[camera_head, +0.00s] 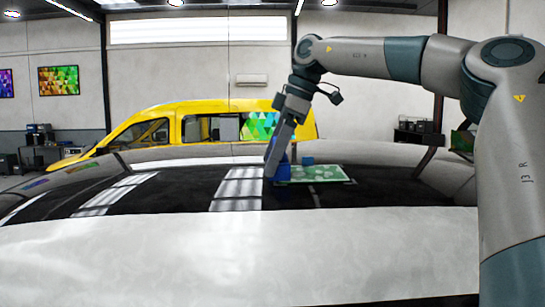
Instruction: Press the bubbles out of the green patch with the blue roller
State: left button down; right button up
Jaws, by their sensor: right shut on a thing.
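The green patch (318,174) lies flat on the dark glossy car surface (190,190), right of the picture's middle. Paler spots show on it, too small to tell one by one. My right gripper (276,165) points down at the patch's left end and is shut on the blue roller (283,172). The roller is at the patch's left edge; I cannot tell whether it presses on it. The fingers hide part of the roller. My left gripper is not in view.
The pale car panel (230,255) fills the front. A yellow van (170,125) stands behind. The dark surface left of the roller is clear.

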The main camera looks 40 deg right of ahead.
jog(key=shift+s+d, duration=0.1)
jog(key=shift+s+d, duration=0.65)
jog(key=shift+d, duration=0.15)
jog(key=shift+s+d, duration=0.7)
jog(key=shift+d, duration=0.1)
jog(key=shift+s+d, duration=0.65)
jog(key=shift+d, duration=0.25)
jog(key=shift+s+d, duration=0.75)
jog(key=shift+d, duration=0.05)
jog(key=shift+d, duration=0.1)
